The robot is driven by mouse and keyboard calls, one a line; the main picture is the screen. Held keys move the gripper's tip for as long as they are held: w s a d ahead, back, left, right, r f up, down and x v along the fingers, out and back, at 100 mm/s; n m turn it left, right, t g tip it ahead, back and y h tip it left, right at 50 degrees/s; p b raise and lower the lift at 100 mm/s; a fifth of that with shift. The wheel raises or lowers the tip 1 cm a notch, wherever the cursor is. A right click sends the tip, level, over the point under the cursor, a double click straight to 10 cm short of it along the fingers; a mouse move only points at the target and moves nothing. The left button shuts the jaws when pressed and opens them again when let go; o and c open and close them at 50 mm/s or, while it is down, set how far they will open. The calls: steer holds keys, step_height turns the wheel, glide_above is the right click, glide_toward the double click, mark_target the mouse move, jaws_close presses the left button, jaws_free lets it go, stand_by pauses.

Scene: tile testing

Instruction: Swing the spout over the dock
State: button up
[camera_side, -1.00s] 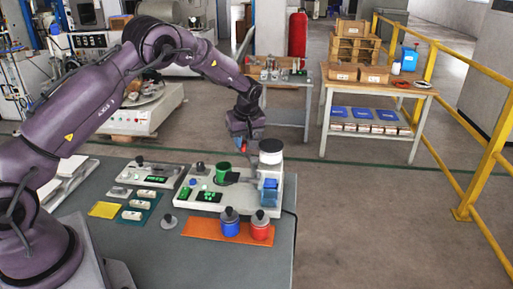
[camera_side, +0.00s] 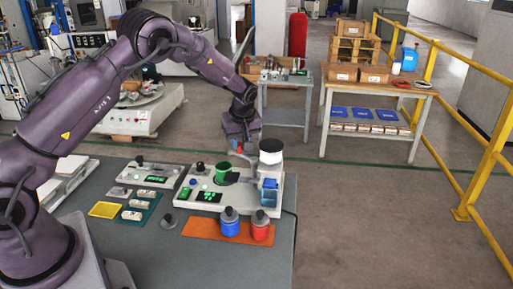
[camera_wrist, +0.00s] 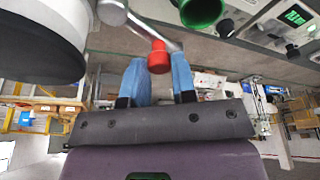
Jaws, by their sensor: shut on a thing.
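The spout (camera_wrist: 140,30) is a thin metal tube running out from a round pivot, with a red knob (camera_wrist: 158,57) on it. My gripper (camera_wrist: 159,64) has its blue fingers on either side of the red knob, shut on it. In the side view my gripper (camera_side: 236,146) is beside the dispenser (camera_side: 271,153), a white container with a dark lower rim. I cannot tell for sure which part is the dock.
A yellow tray (camera_side: 104,209) and small modules lie to the left.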

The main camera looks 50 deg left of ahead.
steer(key=shift+s+d, duration=0.2)
steer(key=shift+s, duration=0.35)
steer(key=shift+s+d, duration=0.5)
steer(key=shift+s, duration=0.1)
steer(key=o, duration=0.8)
